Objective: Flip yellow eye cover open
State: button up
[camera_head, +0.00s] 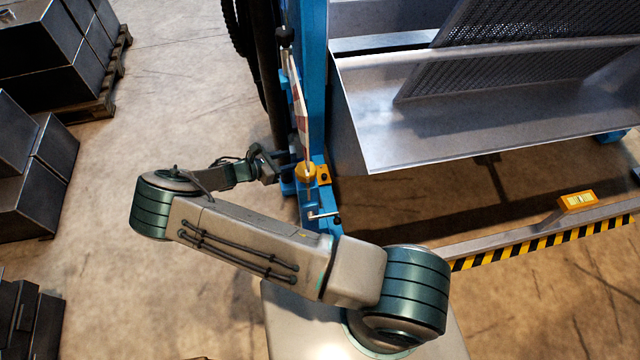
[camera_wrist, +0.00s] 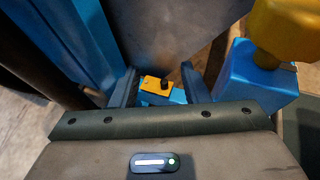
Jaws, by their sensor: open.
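The yellow eye cover appears to be the small flat yellow plate with a dark knob in the wrist view (camera_wrist: 154,84). It sits on a blue bracket, and whether it is open or closed is hard to tell. In the head view a small yellow piece (camera_head: 323,173), probably the same cover, shows on the blue post beside a round yellow knob (camera_head: 306,173). My gripper (camera_wrist: 158,78) is open, with its two dark fingers to either side of the plate in the picture. No contact is visible. In the head view my gripper (camera_head: 286,160) is just left of the post.
The round yellow knob also stands close at the upper right of the wrist view (camera_wrist: 287,32). A blue post (camera_head: 313,60), a lever with a black ball (camera_head: 285,35) and a metal chute (camera_head: 450,135) crowd the area. A striped bar (camera_head: 545,240) lies right.

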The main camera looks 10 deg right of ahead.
jog(key=b, duration=1.3)
send_near(323, 175)
jog(key=b+x, duration=0.1)
jog(key=x, duration=0.7)
jog(key=shift+d+f+b, duration=0.15)
jog(key=shift+d+b, duration=0.25)
grip_shut()
